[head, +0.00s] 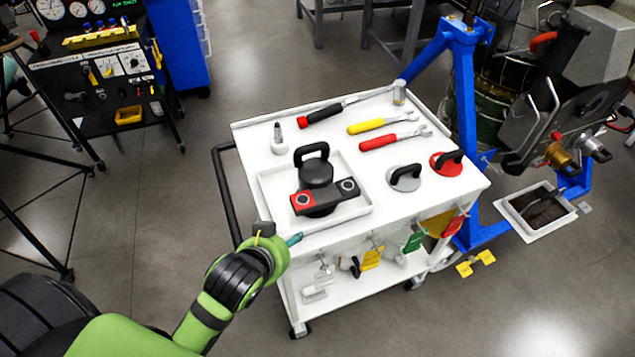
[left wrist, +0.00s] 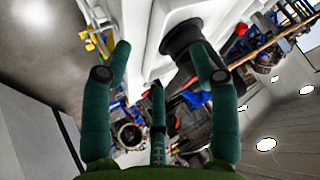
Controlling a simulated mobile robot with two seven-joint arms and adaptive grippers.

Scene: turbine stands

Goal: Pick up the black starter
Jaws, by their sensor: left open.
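The black starter (head: 317,174) sits in a shallow white tray (head: 268,207) on top of the white cart. It has a black loop handle on top and a red and black block with two ringed ends at its front. My left gripper (head: 294,240) is beside the cart's near edge, in front of and below the tray, apart from the starter. In the left wrist view my left gripper (left wrist: 160,58) has its teal fingers spread with nothing held. A dark round part (left wrist: 181,38) shows beyond the fingers; I cannot tell surely whether it is the starter. My right gripper is not in view.
A black cart handle (head: 226,190) runs along the left side. A blue stand (head: 462,120) is at right.

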